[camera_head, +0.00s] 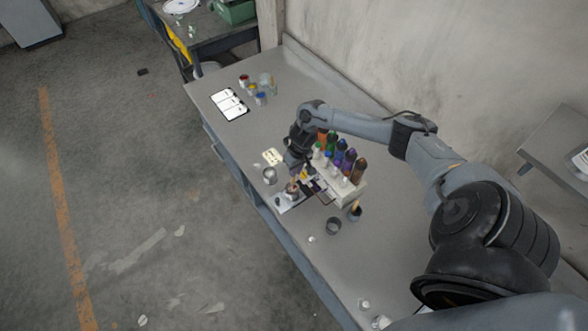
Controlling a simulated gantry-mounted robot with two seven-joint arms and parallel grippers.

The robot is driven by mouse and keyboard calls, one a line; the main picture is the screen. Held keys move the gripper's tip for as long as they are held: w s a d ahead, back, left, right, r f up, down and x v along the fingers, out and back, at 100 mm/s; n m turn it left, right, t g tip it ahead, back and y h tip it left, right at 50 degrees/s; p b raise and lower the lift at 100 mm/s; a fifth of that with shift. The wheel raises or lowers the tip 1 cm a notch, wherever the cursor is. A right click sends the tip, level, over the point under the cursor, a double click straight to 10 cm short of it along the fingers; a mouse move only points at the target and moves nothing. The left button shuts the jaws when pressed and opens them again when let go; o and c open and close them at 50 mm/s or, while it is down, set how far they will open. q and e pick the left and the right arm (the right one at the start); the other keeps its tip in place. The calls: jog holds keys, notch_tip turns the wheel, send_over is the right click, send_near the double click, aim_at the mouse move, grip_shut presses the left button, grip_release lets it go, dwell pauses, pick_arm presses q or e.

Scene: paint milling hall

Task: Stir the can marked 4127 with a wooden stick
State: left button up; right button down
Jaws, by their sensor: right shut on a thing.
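My right gripper (296,172) hangs over the workbench, pointing down, shut on what looks like a thin wooden stick. The stick's lower part is small and hard to make out at a small open metal can (292,190). The can stands on a light plate (287,207) near the bench's front edge, just below my gripper. I cannot read 4127 or any other mark on it. A dark cup (355,214) to the right holds something tan and upright, like a wooden stick. My left gripper is not in view.
A white rack (350,190) of coloured bottles stands close right of my gripper. Empty-looking cans (270,175) and (334,225) stand nearby. A white panelled sheet (229,104) and small jars (244,81) are at the far end.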

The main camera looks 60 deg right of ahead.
jog(key=shift+w+f+b, duration=0.1)
jog(key=shift+f+b, duration=0.35)
jog(key=shift+b, duration=0.05)
notch_tip(320, 180, down, 3)
jog(key=b, duration=0.3)
jog(key=shift+b, duration=0.35)
jog(key=shift+f+b, duration=0.45)
jog(key=shift+f, duration=0.8)
jog(key=shift+f+b, duration=0.5)
jog(key=shift+f, duration=1.05)
jog(key=shift+w+d, duration=0.1)
jog(key=shift+w, duration=0.1)
